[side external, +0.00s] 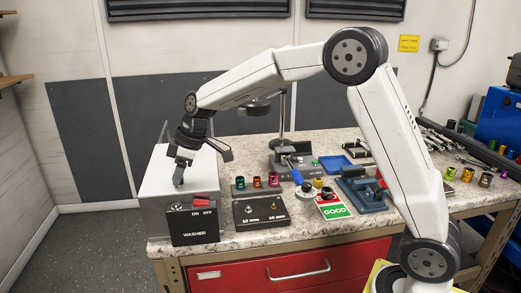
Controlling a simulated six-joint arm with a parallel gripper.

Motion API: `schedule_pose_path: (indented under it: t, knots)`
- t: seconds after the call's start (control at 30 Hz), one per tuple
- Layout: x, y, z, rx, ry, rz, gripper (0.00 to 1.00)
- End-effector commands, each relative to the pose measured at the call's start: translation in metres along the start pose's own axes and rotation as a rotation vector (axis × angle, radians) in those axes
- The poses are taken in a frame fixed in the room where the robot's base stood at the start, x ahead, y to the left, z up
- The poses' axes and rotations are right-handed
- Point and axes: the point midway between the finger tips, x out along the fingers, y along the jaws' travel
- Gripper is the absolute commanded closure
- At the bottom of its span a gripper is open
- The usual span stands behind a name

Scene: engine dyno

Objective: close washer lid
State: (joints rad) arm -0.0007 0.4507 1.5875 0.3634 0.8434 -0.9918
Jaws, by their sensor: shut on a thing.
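The washer (192,229) is a box at the left end of the bench, with a black front panel marked WASHER and a red ON/OFF switch. Its pale lid (205,174) shows as a broad light surface on top. I cannot tell whether it lies fully flat. My gripper (179,180) points down over the lid, left of its middle. It is shut on what seems to be the lid's handle, which the jaws mostly hide.
A stand's post (282,120) rises behind. Wrenches (440,140) lie at right.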

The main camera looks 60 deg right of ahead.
Motion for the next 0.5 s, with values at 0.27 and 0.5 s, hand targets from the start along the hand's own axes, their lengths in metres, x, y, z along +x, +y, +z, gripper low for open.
schedule_pose_path:
  t: [0.27,0.5]
  knots:
    - [0.0001,-0.0063,-0.0015,0.001,-0.003,-0.017,0.44]
    - [0.0003,-0.0043,-0.0008,0.001,-0.003,-0.013,0.27]
